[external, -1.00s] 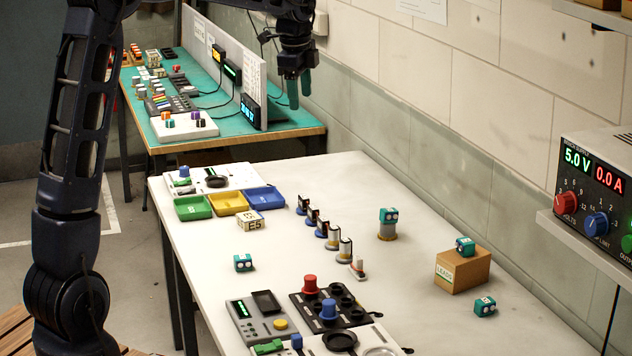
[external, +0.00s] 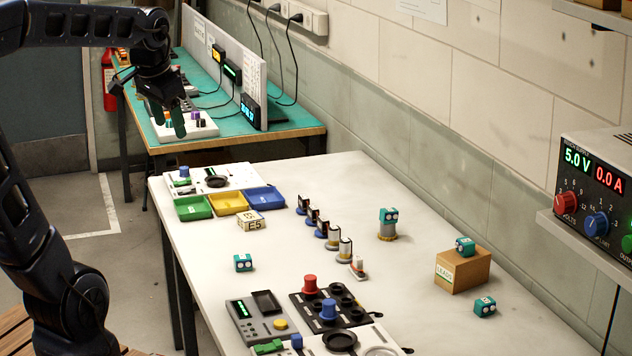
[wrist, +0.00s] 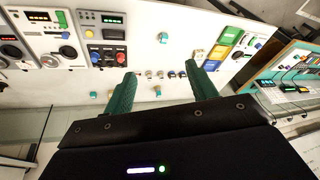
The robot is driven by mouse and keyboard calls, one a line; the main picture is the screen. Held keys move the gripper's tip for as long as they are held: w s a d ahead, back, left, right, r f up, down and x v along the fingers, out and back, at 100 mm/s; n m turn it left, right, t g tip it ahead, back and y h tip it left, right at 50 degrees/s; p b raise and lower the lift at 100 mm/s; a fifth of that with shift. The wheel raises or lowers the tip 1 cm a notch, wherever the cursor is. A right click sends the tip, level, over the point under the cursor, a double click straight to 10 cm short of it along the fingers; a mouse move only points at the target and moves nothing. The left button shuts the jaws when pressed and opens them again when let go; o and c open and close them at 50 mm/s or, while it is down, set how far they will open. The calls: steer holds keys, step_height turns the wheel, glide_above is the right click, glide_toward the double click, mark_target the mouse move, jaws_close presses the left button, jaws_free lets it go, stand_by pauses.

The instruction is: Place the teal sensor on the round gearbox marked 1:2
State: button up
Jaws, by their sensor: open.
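Several teal cube-shaped sensors are in the external view. One sensor (external: 243,262) lies at the left of the white table. A third (external: 465,246) sits on a cardboard box, and another (external: 485,306) lies right of that box. A row of small upright cylinders (external: 333,237) stands mid-table; I cannot read a 1:2 mark. My gripper (external: 169,118) is open and empty, high beyond the table's far left end. Its green fingers (wrist: 160,71) show apart in the wrist view.
Green, yellow and blue trays (external: 228,203) and a cream lettered block (external: 251,221) are at the far left. Control panels with knobs (external: 330,312) fill the near edge. The cardboard box (external: 464,272) stands at the right. The table between is mostly clear.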

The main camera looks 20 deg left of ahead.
steer(key=s+a+f+n, duration=0.2)
steer(key=s+f+n, duration=0.2)
steer(key=s, duration=0.6)
steer(key=shift+f+t, duration=0.4)
steer(key=shift+f, duration=0.35)
